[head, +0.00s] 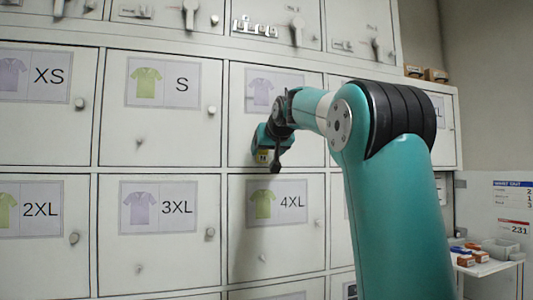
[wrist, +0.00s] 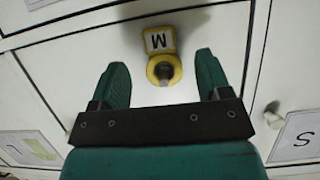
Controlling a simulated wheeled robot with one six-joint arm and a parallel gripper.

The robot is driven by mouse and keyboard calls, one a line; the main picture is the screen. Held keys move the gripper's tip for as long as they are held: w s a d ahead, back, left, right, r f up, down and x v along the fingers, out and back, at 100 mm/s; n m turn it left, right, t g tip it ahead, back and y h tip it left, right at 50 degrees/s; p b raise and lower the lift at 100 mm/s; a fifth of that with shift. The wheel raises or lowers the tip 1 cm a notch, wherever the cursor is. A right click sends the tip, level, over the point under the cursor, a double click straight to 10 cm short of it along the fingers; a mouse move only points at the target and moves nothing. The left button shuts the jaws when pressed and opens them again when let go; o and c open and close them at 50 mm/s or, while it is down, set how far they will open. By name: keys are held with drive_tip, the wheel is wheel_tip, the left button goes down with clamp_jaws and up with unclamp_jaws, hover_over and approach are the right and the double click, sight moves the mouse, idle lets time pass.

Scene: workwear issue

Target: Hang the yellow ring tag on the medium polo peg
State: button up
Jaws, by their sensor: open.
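The yellow ring tag (wrist: 159,41) hangs on a peg (wrist: 166,73) on a white locker door. Its ring is around the peg and its plate, marked M, appears upside down in the wrist view. My gripper (wrist: 162,78) is open, with one green finger on each side of the ring and a gap on both sides. In the head view a little yellow of the tag (head: 263,155) shows by my gripper (head: 268,142), in front of the door between S and, partly hidden, another door. That door's purple polo label (head: 262,92) shows, but my arm hides its size letter.
Neighbouring doors carry polo labels S (head: 163,83), XS (head: 44,75), 3XL (head: 160,207) and 4XL (head: 268,204), with small knobs and pegs standing out. A shelf (head: 488,266) with small boxes is at the right.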

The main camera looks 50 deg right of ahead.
drive_tip(key=b+v, duration=0.2)
drive_tip(key=v, duration=1.4)
drive_tip(key=w+a+f+n+g+y, duration=0.2)
drive_tip(key=w+a+f+n+y, duration=0.15)
drive_tip(key=a+f, duration=0.75)
drive_tip(key=w+a+f+n+g+y, duration=0.25)
drive_tip(key=a+f+y, duration=0.25)
drive_tip(key=a+f, duration=0.55)
drive_tip(key=s+a+f+n+g+y, duration=0.1)
drive_tip(key=s+a+f+n+g, duration=0.2)
drive_tip(key=s+a+f, duration=0.5)
drive_tip(key=s+a+f+n+g+y, duration=0.1)
drive_tip(key=s+a+f+n+g, duration=0.3)
drive_tip(key=s+a+f, duration=0.4)
drive_tip(key=s+f, duration=0.4)
drive_tip(key=f, duration=0.1)
drive_tip(key=shift+a, duration=0.2)
drive_tip(key=shift+f+y, duration=0.1)
drive_tip(key=shift+y, duration=0.15)
